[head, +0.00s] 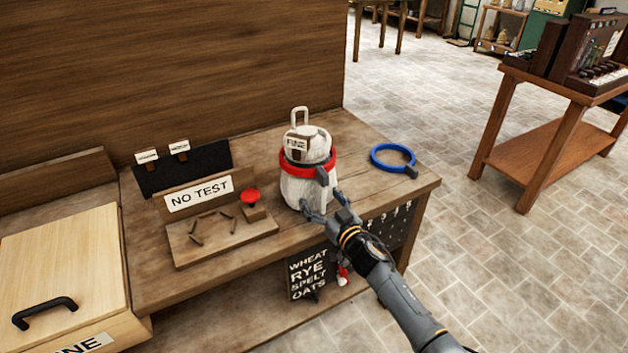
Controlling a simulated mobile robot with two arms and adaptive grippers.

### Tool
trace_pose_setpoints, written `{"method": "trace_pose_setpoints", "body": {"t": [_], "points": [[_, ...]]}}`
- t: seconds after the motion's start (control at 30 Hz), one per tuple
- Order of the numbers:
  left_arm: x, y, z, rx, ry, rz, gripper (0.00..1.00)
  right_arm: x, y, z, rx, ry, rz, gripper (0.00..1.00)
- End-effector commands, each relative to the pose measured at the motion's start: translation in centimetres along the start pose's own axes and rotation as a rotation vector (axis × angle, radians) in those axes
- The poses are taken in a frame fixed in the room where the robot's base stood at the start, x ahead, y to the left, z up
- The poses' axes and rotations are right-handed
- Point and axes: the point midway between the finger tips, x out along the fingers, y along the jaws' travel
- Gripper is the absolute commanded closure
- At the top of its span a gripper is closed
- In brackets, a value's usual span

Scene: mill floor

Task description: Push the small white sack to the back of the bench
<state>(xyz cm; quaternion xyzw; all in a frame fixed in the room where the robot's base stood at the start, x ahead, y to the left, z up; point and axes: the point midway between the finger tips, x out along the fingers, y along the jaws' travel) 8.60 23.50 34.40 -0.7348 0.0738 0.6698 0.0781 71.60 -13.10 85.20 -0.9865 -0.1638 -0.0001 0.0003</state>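The small white sack (297,190) stands upright on the wooden bench (365,141), towards its right part. A red ring clamp (295,166) goes around its upper part, and a tag reading "FINE" (297,145) and a pale loop (299,117) are at its top. My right gripper (322,208) is at the sack's lower front right side. Its two fingers are spread apart, with the fingertips at or very near the sack; I cannot tell whether they touch it. The sack's lower right side is partly hidden by the gripper. My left gripper is not in view.
A blue ring clamp (393,158) lies right of the sack. Left of it are a "NO TEST" sign (200,193) and a red button (250,196). A wooden panel (180,70) rises behind the bench. A dark board listing grains (308,273) hangs below the front edge.

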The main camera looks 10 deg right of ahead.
Motion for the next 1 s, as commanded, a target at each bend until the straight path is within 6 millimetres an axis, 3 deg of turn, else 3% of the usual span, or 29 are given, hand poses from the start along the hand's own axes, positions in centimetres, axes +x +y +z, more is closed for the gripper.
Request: {"method": "trace_pose_setpoints", "body": {"t": [0.3,1.0], "points": [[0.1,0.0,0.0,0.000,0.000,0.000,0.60,0.2,-0.1,0.0,0.000,0.001,-0.001,0.25],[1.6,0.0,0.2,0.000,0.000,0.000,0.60,3.0,-0.1,0.0,0.000,0.002,-0.001,0.25]]}}
